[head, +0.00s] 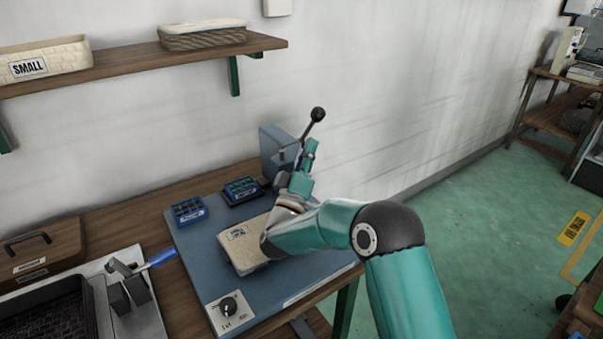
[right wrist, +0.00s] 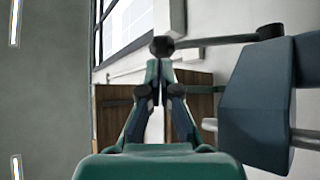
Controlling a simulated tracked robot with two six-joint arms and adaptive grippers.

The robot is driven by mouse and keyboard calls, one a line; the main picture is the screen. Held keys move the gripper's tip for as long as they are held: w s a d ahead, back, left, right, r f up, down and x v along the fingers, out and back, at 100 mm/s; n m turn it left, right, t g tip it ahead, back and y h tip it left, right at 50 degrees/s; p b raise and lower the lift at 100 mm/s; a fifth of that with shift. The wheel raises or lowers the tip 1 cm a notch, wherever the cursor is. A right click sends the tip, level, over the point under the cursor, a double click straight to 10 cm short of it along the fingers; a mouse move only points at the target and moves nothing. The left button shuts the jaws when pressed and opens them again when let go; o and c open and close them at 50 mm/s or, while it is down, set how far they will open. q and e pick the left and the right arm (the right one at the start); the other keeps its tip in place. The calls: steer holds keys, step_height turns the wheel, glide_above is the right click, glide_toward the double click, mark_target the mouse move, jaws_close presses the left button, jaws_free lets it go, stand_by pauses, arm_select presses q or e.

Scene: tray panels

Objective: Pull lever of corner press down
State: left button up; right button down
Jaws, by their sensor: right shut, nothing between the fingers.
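The corner press (head: 278,148) is a blue-grey block at the back right of the blue panel. Its lever (head: 312,124) slants up and to the right and ends in a black ball knob (head: 318,113). My right gripper (head: 310,146) is shut and empty, beside the press and just below the knob in the head view. In the right wrist view the shut fingertips (right wrist: 160,68) lie close to the knob (right wrist: 162,46); I cannot tell whether they touch. The press body (right wrist: 262,95) is at the right there. My arm hides part of the panel in the head view. My left gripper is not in view.
The blue panel (head: 190,245) holds two small dark blue trays (head: 188,210) and a cream basket (head: 238,252), partly behind my arm. A dial plate (head: 230,310) is at its front. A wall shelf (head: 140,66) is above. Open floor (head: 460,220) lies to the right.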

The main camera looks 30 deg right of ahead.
steer(key=v, duration=0.7)
steer(key=shift+s+a+f, duration=0.15)
steer(key=shift+a+f, duration=0.1)
steer(key=shift+f, duration=0.05)
